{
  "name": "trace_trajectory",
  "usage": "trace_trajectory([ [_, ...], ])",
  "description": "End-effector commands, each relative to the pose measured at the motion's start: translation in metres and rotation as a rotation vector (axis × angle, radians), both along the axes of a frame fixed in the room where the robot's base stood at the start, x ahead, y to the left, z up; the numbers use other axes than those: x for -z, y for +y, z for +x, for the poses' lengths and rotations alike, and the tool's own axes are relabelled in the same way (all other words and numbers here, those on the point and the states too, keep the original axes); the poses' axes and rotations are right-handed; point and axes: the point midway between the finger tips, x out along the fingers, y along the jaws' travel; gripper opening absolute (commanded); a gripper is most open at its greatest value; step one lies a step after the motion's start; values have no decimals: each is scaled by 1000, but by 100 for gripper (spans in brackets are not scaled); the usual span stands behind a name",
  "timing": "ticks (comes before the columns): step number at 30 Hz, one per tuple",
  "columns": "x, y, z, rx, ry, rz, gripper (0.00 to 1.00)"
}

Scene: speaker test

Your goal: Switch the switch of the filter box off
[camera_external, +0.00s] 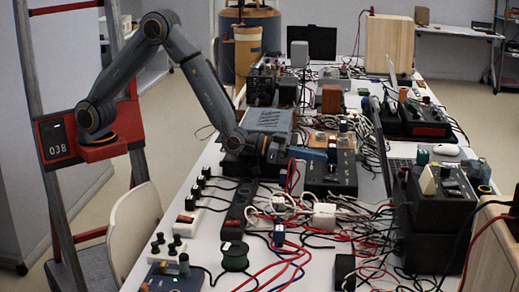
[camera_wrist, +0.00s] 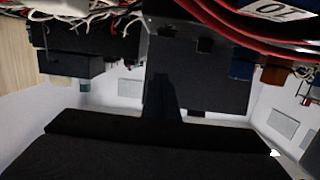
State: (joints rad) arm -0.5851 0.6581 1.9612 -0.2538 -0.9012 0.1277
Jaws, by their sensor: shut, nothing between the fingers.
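My gripper (camera_external: 318,154) is at the end of my arm, low over the middle of the cluttered table. In the wrist view, its dark fingers (camera_wrist: 165,98) are together with nothing between them. A black box (camera_external: 330,182) with small knobs on top stands right by the fingertips. In the wrist view, a large dark box (camera_wrist: 215,78) lies straight behind the fingers. I cannot tell for sure which box is the filter box. Its switch and the switch's position are too small and dark to make out. I cannot tell whether the fingers touch anything.
Tangled white, red and black cables (camera_external: 330,222) cover the table around the boxes. Stacked black boxes (camera_external: 437,215) stand at right. Red cables (camera_wrist: 225,25) cross the top of the wrist view.

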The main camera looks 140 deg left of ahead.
Motion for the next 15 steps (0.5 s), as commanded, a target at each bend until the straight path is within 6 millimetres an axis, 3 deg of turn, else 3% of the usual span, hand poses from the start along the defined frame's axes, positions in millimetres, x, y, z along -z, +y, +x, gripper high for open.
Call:
trace_trajectory([
  [6,-15,-25,-25,1,-1,1,0],
  [15,-21,-37,-37,0,-1,1,0],
])
